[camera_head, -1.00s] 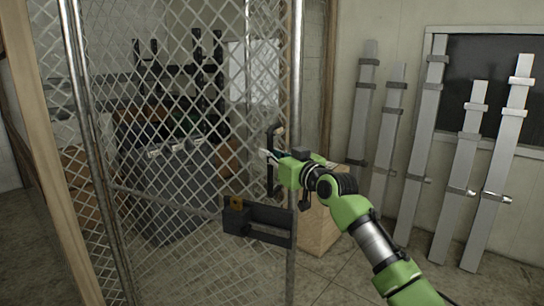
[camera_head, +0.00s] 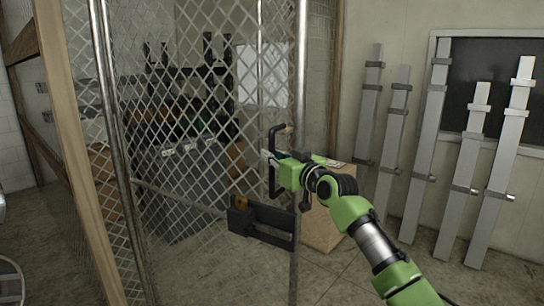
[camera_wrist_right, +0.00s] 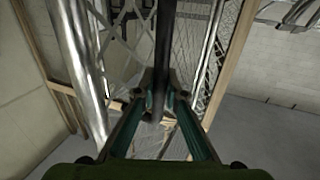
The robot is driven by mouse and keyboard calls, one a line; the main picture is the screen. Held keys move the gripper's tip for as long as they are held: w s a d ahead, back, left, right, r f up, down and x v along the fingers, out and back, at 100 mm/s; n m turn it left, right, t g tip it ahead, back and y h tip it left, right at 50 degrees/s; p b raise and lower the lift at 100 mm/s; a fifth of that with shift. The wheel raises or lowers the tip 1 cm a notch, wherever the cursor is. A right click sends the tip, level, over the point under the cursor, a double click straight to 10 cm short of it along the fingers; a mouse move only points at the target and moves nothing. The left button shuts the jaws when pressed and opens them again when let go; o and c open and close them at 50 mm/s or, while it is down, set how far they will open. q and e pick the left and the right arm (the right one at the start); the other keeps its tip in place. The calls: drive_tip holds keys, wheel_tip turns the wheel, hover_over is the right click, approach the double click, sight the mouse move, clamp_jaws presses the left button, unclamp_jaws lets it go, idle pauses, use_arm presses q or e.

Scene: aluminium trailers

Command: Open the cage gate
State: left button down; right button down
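The cage gate (camera_head: 205,110) is a chain-link panel in a round metal frame, in the middle left of the head view. A black upright handle (camera_head: 271,182) and a black latch box (camera_head: 262,222) with a brass-coloured part are on its right side. My right gripper (camera_head: 268,157) is at the handle. In the right wrist view, the fingers (camera_wrist_right: 160,88) close in on both sides of the black handle bar (camera_wrist_right: 162,45), which runs between their tips. The head view does not clearly show how far the gate stands open. My left gripper is not in view.
A cardboard box (camera_head: 322,222) stands on the floor just right of the gate. Several tall metal beams (camera_head: 424,140) lean on the right wall. Dark equipment (camera_head: 180,185) shows behind the mesh. A wooden post (camera_head: 72,160) stands left. Open floor (camera_head: 375,275) shows at lower right.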

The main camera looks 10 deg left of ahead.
drive_tip(key=c, duration=2)
unclamp_jaws()
drive_tip(key=shift+a+r, duration=0.1)
drive_tip(key=shift+r, duration=0.05)
drive_tip(key=shift+c, duration=0.2)
drive_tip(key=shift+s+a, duration=0.1)
drive_tip(key=v, duration=1.2)
